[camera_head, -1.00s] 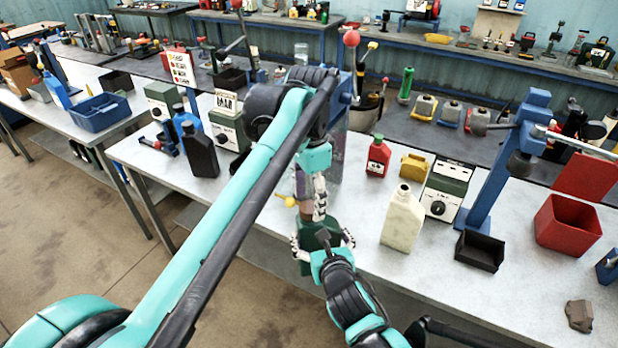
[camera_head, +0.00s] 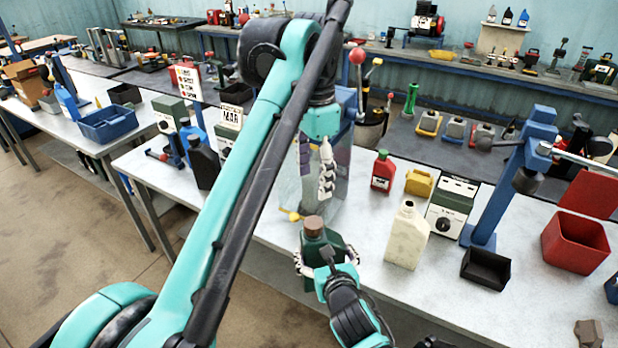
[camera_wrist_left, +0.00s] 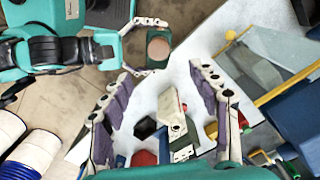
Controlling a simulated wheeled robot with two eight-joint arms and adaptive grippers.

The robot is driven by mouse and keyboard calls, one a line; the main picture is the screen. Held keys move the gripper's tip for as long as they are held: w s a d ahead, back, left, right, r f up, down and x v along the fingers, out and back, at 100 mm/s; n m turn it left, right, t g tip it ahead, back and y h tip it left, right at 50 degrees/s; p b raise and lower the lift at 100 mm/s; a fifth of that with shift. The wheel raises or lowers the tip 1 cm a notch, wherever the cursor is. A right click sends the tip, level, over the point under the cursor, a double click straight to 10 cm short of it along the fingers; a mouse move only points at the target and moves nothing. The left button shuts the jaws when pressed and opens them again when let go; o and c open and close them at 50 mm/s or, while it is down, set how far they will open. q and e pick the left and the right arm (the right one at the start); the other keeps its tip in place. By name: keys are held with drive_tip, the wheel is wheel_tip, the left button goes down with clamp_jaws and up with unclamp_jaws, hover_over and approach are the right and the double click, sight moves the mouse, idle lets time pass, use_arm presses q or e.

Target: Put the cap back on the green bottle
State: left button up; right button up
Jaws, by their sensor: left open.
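The green bottle (camera_head: 318,258) is upright in my right gripper (camera_head: 326,262), whose fingers are around its sides, in front of the table's near edge. The brown cap (camera_head: 313,225) sits on top of the bottle's neck and looks upright; how tightly it is seated I cannot tell. In the left wrist view the round cap top (camera_wrist_left: 160,47) shows on the bottle, between the right gripper's fingers. My left gripper (camera_head: 315,178) is open and empty, above and apart from the cap. Its two spread fingers (camera_wrist_left: 163,95) also show in the left wrist view.
A clear tank (camera_head: 346,180) with a yellow tap (camera_head: 291,215) stands close behind my grippers. A cream jug (camera_head: 407,238), a red bottle (camera_head: 383,171) and a black tray (camera_head: 486,268) stand to the right. A dark bottle (camera_head: 203,165) stands to the left.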

use_arm(q)
drive_tip(key=shift+a, duration=0.1)
drive_tip(key=s+a+f+n+t, duration=0.35)
drive_tip(key=a+f+n, duration=0.35)
drive_tip(key=a, duration=0.6)
drive_tip(key=s+a+f+n+t, duration=0.2)
drive_tip(key=s+a+f, duration=0.3)
drive_tip(key=f, duration=0.4)
drive_tip(key=s+a+f+n+t, duration=0.1)
drive_tip(key=s+a+f+n, duration=0.3)
drive_tip(key=f, duration=0.5)
drive_tip(key=shift+s+a+f+t, duration=0.35)
drive_tip(key=shift+s+a, duration=0.25)
drive_tip(key=shift+s, duration=0.25)
use_arm(e)
drive_tip(key=shift+w, duration=0.1)
use_arm(q)
drive_tip(key=shift+r, duration=0.1)
use_arm(e)
drive_tip(key=w+d+f+m+h, duration=0.2)
drive_tip(key=w+d+m+h, duration=0.2)
drive_tip(key=d, duration=0.6)
drive_tip(key=shift+w+f+m+h, duration=0.15)
drive_tip(key=shift+w+m+h, duration=0.15)
drive_tip(key=shift+h, duration=0.4)
